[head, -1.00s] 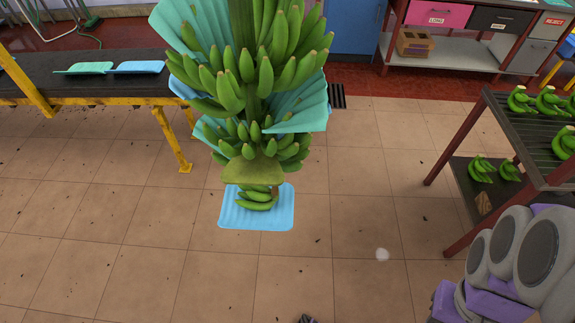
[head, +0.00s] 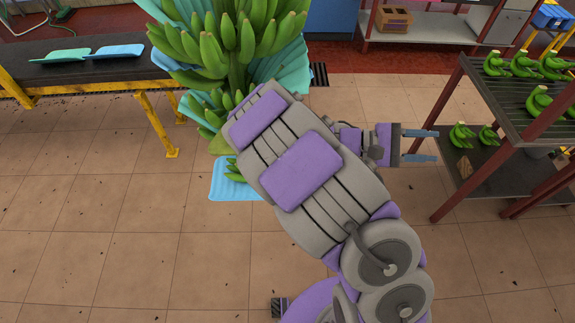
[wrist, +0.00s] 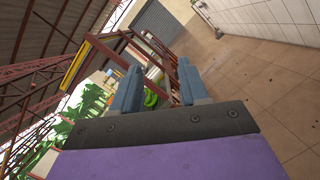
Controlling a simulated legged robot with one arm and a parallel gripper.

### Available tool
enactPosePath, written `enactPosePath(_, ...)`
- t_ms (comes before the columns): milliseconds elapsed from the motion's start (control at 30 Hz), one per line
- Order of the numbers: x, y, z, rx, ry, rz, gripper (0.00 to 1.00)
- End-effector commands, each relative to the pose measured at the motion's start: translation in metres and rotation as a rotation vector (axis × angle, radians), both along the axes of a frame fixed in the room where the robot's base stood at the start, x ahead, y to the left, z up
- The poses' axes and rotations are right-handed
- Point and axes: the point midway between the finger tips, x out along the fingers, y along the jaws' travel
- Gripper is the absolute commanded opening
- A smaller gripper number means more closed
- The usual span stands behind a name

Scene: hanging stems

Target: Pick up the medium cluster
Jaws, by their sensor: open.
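Green banana clusters lie on the rack at the right: several on the upper shelf, one of them (head: 540,101) nearest, and two on the lower shelf, (head: 461,136) and (head: 488,136). I cannot tell which is the medium cluster. A hanging green bunch (head: 235,45) is partly hidden by my arm; bananas (head: 233,172) show below it, over a blue sheet (head: 222,190). My gripper (head: 434,146) is open and empty, pointing right toward the rack, apart from the clusters. In the wrist view, some green (wrist: 151,99) shows beyond and between the fingers (wrist: 160,84).
The dark-shelved rack (head: 500,90) with red posts stands right. A dark conveyor (head: 75,72) with yellow legs stands left, holding blue-green pads. A bench with a cardboard box (head: 393,18) is at the back. Tiled floor in front is clear.

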Motion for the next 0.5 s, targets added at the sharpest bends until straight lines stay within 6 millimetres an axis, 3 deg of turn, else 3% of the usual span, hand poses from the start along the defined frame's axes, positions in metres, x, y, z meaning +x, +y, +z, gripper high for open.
enactPosePath(267,0.101,0.055,-0.059,-0.23,0.225,0.355,0.44)
enactPosePath(500,0.162,0.135,-0.149,-0.361,0.397,0.705,0.44)
